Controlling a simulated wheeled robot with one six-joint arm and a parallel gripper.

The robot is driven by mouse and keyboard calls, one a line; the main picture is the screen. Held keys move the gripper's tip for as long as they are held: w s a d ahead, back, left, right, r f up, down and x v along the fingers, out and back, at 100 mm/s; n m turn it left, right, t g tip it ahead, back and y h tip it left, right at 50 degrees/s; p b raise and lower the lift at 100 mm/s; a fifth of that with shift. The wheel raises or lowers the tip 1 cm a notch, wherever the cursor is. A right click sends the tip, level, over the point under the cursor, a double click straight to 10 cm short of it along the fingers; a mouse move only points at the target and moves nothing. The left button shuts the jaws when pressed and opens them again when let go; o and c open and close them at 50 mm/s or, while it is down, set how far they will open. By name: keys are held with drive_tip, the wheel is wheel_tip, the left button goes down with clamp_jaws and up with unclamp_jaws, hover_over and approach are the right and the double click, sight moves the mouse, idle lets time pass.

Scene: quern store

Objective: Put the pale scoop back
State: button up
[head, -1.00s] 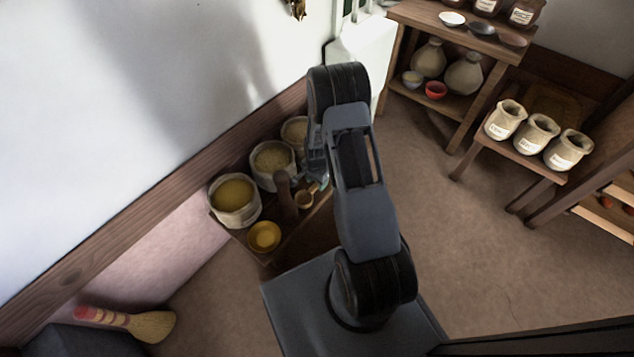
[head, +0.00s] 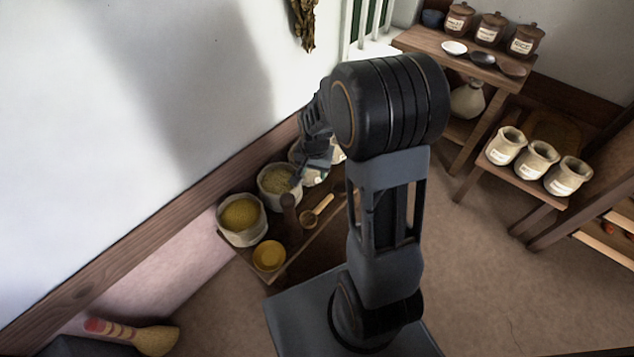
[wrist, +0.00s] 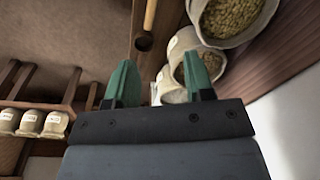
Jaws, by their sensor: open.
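A pale wooden scoop (head: 308,217) with a straight handle lies on the low wooden bench (head: 293,246). My gripper (head: 310,174) is above the back of the bench, beside the grain sacks and apart from the scoop. In the wrist view its two green fingers (wrist: 160,82) are spread with nothing between them.
Sacks of yellow meal (head: 240,214) and pale grain (head: 278,181) line the wall; another is partly hidden. A dark upright peg (head: 290,211) and yellow bowl (head: 268,256) stand near the scoop. Three pale jars (head: 538,159) stand on a stool. A shelf (head: 425,41) holds small dishes.

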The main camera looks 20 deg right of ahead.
drive_tip(key=s+a+r+n+t, duration=0.1)
drive_tip(key=s+a+r+n, duration=0.1)
drive_tip(key=s+r+n, duration=0.2)
drive_tip(key=s+a+r+n, duration=0.3)
drive_tip(key=s+r+n, duration=0.1)
drive_tip(key=s+r, duration=0.4)
drive_tip(key=shift+s+a+r+t, duration=0.15)
drive_tip(key=shift+s+r+t, duration=0.2)
drive_tip(key=shift+s, duration=0.25)
